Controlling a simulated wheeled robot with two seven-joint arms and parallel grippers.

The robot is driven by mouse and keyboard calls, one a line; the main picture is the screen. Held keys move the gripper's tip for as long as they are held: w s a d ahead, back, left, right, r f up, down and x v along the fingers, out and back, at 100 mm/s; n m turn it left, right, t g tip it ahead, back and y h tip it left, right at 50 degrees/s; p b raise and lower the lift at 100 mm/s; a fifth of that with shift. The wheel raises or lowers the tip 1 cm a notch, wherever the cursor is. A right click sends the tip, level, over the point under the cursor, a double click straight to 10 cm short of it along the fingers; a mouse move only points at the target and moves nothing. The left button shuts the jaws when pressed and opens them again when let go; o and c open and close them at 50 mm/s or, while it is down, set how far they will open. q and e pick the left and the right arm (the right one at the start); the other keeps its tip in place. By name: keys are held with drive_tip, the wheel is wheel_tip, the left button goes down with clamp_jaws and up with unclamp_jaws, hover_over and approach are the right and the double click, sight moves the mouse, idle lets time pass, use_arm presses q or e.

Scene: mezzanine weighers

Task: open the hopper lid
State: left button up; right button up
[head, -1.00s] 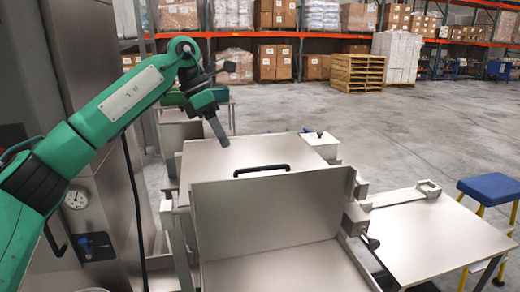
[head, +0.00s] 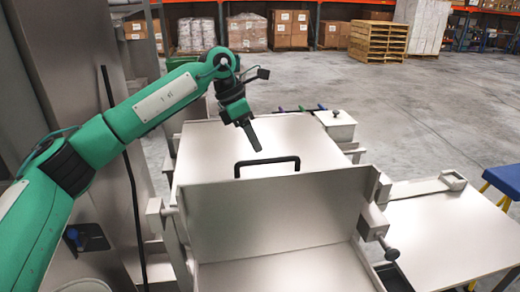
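A wide steel hopper fills the middle of the head view. Its broad steel plate (head: 215,150) lies behind an upright steel panel (head: 275,215). A black bar handle (head: 268,161) shows just above that panel's top edge. I cannot tell whether the handle is fixed to the plate or to the panel's far face, nor which of them is the lid. My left gripper (head: 254,138) points down over the plate, just above and left of the handle's middle, seemingly apart from it. Its fingers overlap, so its opening is unclear. My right gripper is not in view.
A steel side table (head: 450,235) stands at the right, near a blue stool (head: 502,180). A knobbed bracket (head: 376,222) juts out beside the panel. A small lidded box (head: 337,126) is at the back right. A steel cabinet (head: 75,65) stands at the left. Open floor lies behind.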

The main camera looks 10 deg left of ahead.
use_arm(q)
drive_tip(key=shift+x, duration=2.15)
drive_tip(key=shift+c, duration=0.5)
clamp_jaws()
